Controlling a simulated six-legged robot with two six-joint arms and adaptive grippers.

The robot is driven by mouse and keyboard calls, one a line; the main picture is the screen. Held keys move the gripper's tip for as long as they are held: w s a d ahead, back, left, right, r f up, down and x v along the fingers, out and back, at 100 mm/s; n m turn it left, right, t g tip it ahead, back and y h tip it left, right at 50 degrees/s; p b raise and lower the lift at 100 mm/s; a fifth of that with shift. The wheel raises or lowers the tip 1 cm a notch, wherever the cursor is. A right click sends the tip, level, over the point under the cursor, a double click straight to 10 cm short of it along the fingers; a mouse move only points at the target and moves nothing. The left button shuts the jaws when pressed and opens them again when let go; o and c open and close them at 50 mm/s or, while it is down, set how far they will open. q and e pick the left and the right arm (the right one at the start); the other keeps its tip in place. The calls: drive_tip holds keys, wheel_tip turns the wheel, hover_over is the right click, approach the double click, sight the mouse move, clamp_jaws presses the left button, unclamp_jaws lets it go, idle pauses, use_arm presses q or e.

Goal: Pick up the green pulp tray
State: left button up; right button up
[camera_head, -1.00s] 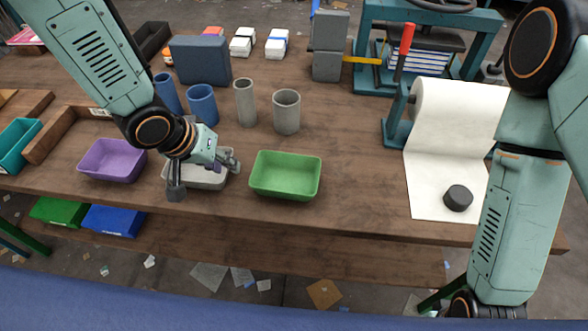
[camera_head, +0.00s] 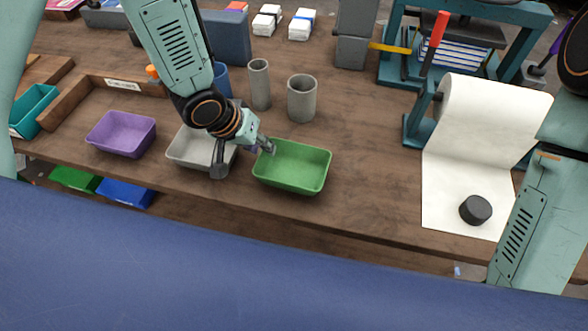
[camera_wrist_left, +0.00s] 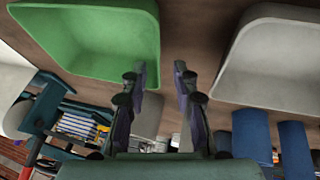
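The green pulp tray (camera_head: 292,167) stands upright on the wooden table, right of a grey-white tray. It fills the upper left of the left wrist view (camera_wrist_left: 95,38). My left gripper (camera_head: 243,158) hangs at the gap between the green tray and the grey-white tray. One finger is near the green tray's left edge; I cannot tell if it touches. My right gripper is out of view; only my right arm shows at the right.
The grey-white tray (camera_head: 186,151) is just left, then a purple tray (camera_head: 122,134). Grey cylinders (camera_head: 302,98) stand behind the green tray. A paper roll (camera_head: 468,145) with a black puck (camera_head: 475,210) lies at the right. The table right of the green tray is clear.

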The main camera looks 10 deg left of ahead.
use_arm(q)
drive_tip(key=shift+x, duration=0.95)
drive_tip(key=shift+w+d+f, duration=0.15)
drive_tip(key=shift+w, duration=0.05)
drive_tip(key=shift+s, duration=0.2)
drive_tip(key=c, duration=0.4)
drive_tip(key=shift+w, duration=0.1)
clamp_jaws()
